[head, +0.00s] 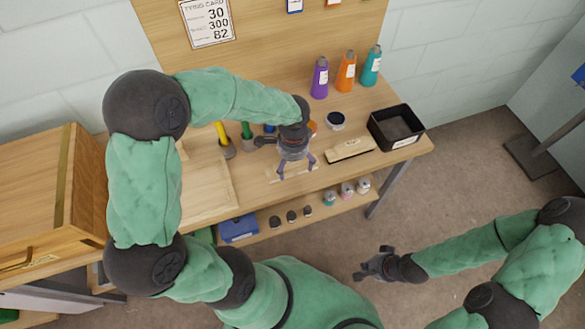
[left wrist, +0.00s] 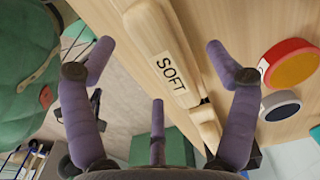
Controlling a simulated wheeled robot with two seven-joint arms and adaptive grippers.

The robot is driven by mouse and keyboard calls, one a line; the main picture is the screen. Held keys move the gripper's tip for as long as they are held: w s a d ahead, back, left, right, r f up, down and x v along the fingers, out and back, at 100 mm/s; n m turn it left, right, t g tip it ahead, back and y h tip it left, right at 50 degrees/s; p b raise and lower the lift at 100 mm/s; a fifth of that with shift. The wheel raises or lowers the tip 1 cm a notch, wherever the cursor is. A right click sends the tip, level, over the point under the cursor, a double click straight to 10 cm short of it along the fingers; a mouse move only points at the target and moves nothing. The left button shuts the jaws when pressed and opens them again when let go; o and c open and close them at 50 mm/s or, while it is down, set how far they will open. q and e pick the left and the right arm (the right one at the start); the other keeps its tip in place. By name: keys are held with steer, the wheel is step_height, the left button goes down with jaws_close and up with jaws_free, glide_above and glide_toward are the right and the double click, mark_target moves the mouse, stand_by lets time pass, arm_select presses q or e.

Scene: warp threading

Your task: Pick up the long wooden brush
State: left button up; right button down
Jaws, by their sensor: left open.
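The long wooden brush (left wrist: 160,45), pale and labelled SOFT, lies on the tabletop. In the left wrist view it runs between the spread fingers of my left gripper (left wrist: 158,55), which look apart from it. In the head view my left gripper (head: 293,172) points down over the front part of the table, open, and largely hides the brush (head: 285,174). My right gripper (head: 374,266) hangs in front of the table, open and empty, away from the brush.
A dark-bristled block brush (head: 350,149) and a black bin (head: 397,127) stand at right. Bottles (head: 345,72) line the back. Near the left gripper are a red-yellow disc (left wrist: 290,65) and a grey one (left wrist: 280,105). A lower shelf (head: 268,231) holds small items.

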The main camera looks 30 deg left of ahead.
mark_target(293, 164)
arm_select(q)
step_height(293, 164, down, 3)
steer(key=shift+w+f+b, duration=0.1)
steer(key=shift+b, duration=0.45)
steer(key=c, duration=1.4)
